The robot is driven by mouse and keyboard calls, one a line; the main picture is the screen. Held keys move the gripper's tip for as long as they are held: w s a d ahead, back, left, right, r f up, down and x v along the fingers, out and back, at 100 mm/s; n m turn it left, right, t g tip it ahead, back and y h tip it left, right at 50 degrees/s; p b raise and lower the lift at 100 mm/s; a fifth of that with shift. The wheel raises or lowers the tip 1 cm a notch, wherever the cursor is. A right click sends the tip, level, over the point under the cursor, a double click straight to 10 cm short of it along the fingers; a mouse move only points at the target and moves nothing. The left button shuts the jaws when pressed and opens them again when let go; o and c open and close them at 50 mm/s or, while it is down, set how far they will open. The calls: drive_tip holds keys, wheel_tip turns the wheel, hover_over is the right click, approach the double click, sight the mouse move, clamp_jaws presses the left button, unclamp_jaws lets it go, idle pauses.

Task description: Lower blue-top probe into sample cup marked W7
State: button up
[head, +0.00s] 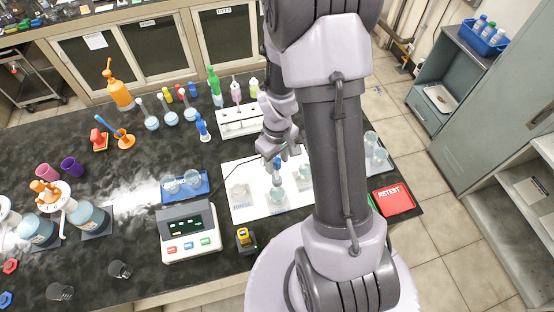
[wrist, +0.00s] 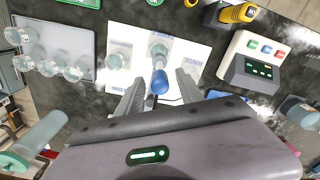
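The blue-top probe (head: 277,163) stands nearly upright below my gripper (head: 276,146). In the wrist view its blue top (wrist: 159,82) lies between the two fingers of my gripper (wrist: 161,84), with a gap showing on each side. Its lower end meets a clear cup (wrist: 158,47) on the white sheet; I cannot tell how deep it reaches. The head view shows this cup (head: 278,196) below the probe. Another clear cup (wrist: 120,55) stands beside it on the sheet. Blue printing shows on the labels, but I cannot read W7.
The meter (head: 188,232) stands left of the white sheet (head: 262,210), with a yellow-black item (head: 245,239) nearby. A blue tray (head: 205,188) holds glassware. A tube rack (head: 240,124) stands behind. A red RETEST tray (head: 393,198) is at right. Several cups occupy a grey tray (wrist: 84,45).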

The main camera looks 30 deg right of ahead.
clamp_jaws()
idle(1.3)
